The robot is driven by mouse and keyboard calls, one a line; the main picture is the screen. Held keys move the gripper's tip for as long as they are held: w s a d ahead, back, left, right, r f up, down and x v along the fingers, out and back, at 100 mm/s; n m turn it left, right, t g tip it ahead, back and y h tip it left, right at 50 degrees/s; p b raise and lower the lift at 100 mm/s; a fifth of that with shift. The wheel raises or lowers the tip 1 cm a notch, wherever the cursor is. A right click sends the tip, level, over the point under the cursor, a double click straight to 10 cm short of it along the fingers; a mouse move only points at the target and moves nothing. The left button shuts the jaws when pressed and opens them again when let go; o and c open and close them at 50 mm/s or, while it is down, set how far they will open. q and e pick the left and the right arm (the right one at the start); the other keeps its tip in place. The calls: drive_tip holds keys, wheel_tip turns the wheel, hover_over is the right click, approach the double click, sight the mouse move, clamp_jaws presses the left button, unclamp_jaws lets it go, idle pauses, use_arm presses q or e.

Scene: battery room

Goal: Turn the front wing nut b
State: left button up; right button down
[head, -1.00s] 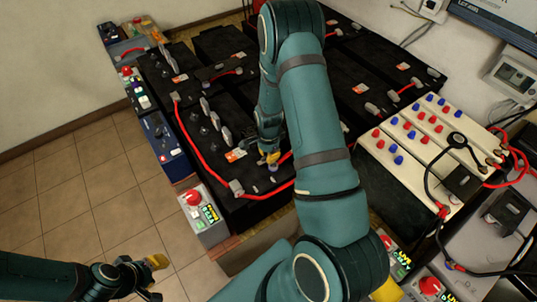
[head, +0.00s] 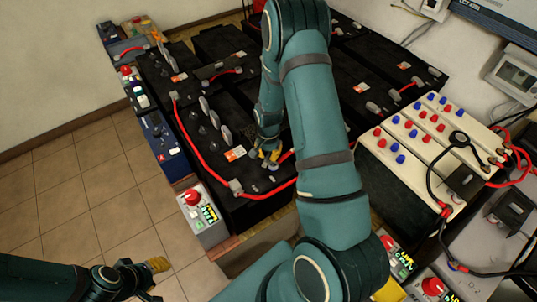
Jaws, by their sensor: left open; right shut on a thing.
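My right gripper (head: 268,156) reaches down from above to the front part of a black battery (head: 254,201). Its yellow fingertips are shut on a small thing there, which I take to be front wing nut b. The fingers hide most of the nut, so I cannot see its angle. A small grey round part (head: 272,167) shows just in front of the fingertips. My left gripper (head: 152,280) is open and empty at the lower left, over the tiled floor and well apart from the batteries.
A red cable (head: 189,150) runs along the battery's left side and front edge. Pale-topped batteries with red and blue caps (head: 422,134) stand at the right. The tiled floor (head: 80,180) at left is clear.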

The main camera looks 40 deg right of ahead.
drive_tip(key=n+b, duration=0.1)
drive_tip(key=n, duration=0.5)
drive_tip(key=shift+f, duration=0.1)
drive_tip(key=shift+s+n+b, duration=0.1)
drive_tip(key=shift+n+b, duration=0.25)
drive_tip(key=shift+n, duration=2.15)
drive_tip(key=c, duration=1)
unclamp_jaws()
drive_tip(key=shift+r, duration=0.2)
